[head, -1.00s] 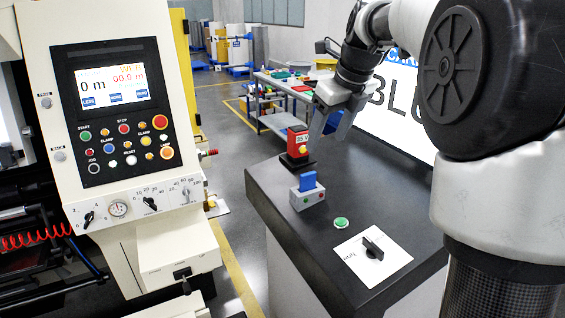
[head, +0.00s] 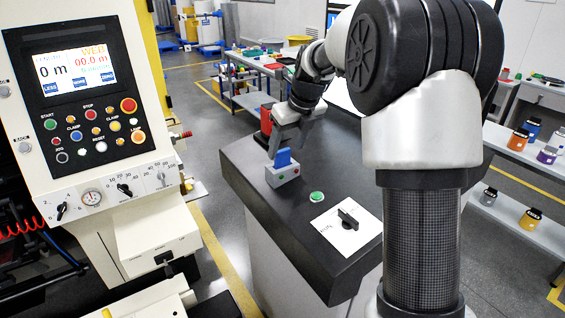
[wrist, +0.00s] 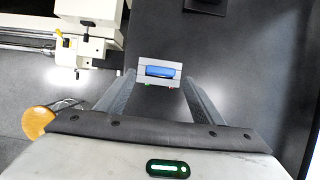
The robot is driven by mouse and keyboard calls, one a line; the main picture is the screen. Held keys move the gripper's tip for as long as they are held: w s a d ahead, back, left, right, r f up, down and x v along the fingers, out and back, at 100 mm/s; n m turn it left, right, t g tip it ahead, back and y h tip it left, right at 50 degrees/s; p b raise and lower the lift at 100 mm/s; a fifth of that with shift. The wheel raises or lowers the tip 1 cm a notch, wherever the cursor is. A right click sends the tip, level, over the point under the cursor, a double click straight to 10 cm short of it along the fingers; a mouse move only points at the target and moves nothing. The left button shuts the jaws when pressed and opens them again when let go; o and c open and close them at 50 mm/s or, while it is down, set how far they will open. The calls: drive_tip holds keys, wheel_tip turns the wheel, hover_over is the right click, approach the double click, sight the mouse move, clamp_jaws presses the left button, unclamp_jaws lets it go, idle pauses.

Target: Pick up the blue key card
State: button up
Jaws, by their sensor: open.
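The blue key card (head: 283,158) stands upright in a small grey holder (head: 283,177) on the dark counter. In the wrist view the card (wrist: 159,71) shows as a blue strip seen from above, inside the grey holder (wrist: 146,84). My gripper (head: 275,150) is just above and behind the card in the head view, pointing down. In the wrist view its two fingers (wrist: 159,84) are spread, one to each side of the holder, with nothing between them held. I cannot tell the exact height of the fingertips over the card.
The dark counter (head: 250,165) also bears a red device (head: 265,118) behind the holder, a green button (head: 317,197) and a black rotary switch on a white plate (head: 346,222). A cream control machine (head: 100,185) stands to the left, with a floor gap between.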

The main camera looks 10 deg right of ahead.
sight(284, 155)
drive_tip(key=x, duration=0.4)
drive_tip(key=shift+w+f, duration=0.1)
drive_tip(key=shift+f, duration=0.05)
drive_tip(key=c, duration=1.1)
